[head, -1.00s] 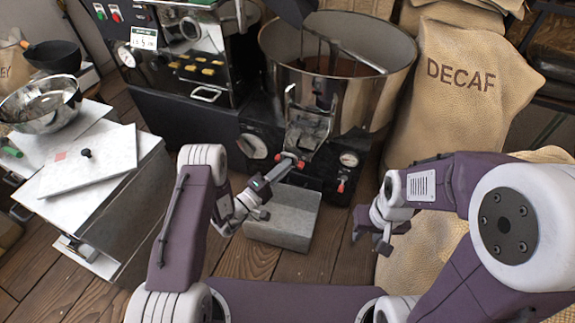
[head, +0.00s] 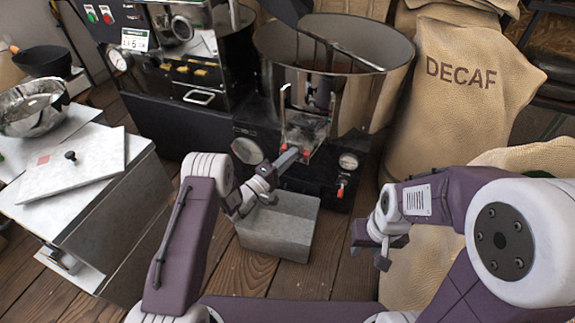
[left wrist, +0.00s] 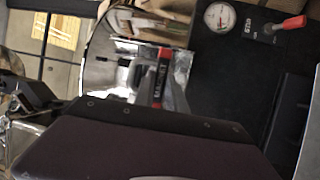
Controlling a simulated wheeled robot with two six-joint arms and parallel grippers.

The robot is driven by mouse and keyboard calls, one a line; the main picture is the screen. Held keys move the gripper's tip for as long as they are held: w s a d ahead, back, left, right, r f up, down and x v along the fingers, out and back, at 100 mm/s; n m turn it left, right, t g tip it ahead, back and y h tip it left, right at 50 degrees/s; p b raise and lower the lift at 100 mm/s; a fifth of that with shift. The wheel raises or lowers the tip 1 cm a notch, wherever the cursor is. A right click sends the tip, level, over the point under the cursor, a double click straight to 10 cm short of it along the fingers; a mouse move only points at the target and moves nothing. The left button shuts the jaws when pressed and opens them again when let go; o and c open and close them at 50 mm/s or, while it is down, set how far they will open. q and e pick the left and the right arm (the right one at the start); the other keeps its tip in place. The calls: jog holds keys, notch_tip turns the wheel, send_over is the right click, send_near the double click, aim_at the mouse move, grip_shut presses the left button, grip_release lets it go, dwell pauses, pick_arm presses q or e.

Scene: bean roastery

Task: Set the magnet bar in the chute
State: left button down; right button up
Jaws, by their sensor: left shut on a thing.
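My left gripper (head: 268,178) is shut on the bar, below and left of the chute. Red shows around the bar's far end; I cannot tell whether the bar touches the chute. In the left wrist view, a red-labelled part, seemingly the magnet bar (left wrist: 161,76), stands before shiny metal, and my own wrist hides much below. My right gripper (head: 376,247) is empty and looks open, right of the chute and lower.
A grey open box (head: 280,228) stands on the floor below the chute. A gauge (head: 348,161) and red-tipped lever (head: 340,189) are right of the chute. A DECAF sack (head: 462,95) stands at the right. A white-topped cabinet (head: 75,180) is at the left.

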pick_arm(q)
jog(key=shift+w+d+f+b, duration=0.25)
jog(key=shift+w+f+b, duration=0.3)
jog(key=shift+w+b, duration=0.15)
jog(key=shift+w+f, duration=0.1)
jog(key=shift+f, duration=0.15)
jog(key=shift+f+b, duration=0.15)
jog(key=shift+b, duration=0.35)
jog(key=shift+f, duration=0.2)
jog(key=c, duration=1.3)
grip_release()
jog(key=shift+f, duration=0.1)
jog(key=r+p+v, duration=0.1)
jog(key=p+v, duration=0.3)
jog(key=v, duration=0.5)
jog(key=shift+p, duration=0.35)
